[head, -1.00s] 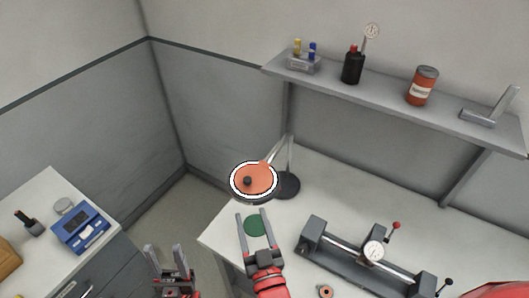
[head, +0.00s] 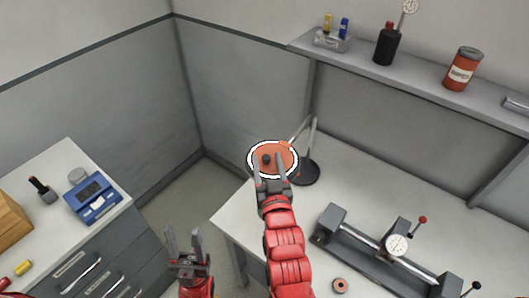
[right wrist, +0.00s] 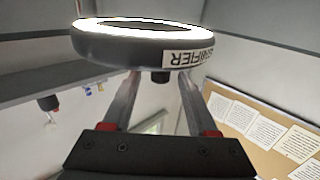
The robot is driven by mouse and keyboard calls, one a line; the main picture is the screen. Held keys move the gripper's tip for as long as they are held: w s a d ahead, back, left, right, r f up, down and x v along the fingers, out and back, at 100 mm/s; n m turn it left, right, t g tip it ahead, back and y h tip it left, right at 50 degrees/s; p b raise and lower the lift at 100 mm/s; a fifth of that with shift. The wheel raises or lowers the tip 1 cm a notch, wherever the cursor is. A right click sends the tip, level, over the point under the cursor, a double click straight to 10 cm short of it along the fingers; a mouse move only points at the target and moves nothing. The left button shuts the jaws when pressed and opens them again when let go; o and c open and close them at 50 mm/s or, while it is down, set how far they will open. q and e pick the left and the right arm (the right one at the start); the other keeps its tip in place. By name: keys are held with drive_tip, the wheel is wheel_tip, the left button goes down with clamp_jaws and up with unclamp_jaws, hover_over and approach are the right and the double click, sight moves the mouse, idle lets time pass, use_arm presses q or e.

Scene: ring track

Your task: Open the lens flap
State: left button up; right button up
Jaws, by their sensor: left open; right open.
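The magnifier lamp (head: 251,172) has a white ring around an orange lens flap (head: 288,157) with a small black knob (head: 266,159). In the right wrist view the dark magnifier rim (right wrist: 120,47) with its label is ahead, and a black knob (right wrist: 160,76) shows below it, between the fingers. My right gripper (head: 268,166) is open at the flap, its fingers on either side of the knob in the head view. I cannot tell whether they touch it. My left gripper (head: 183,244) is open and empty, left of the bench.
The lamp's round base (head: 306,172) stands on the white bench (head: 370,180). A gauge fixture (head: 375,248) is at the right. A wall shelf (head: 430,80) holds bottles and a can.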

sight(265, 149)
drive_tip(key=w, duration=0.2)
drive_tip(key=w+p, duration=0.1)
drive_tip(key=w, duration=0.1)
drive_tip(key=shift+a+r, duration=0.2)
drive_tip(key=shift+a, duration=0.15)
drive_tip(key=shift+w+f, duration=0.2)
drive_tip(key=shift+w, duration=0.25)
clamp_jaws()
idle(0.7)
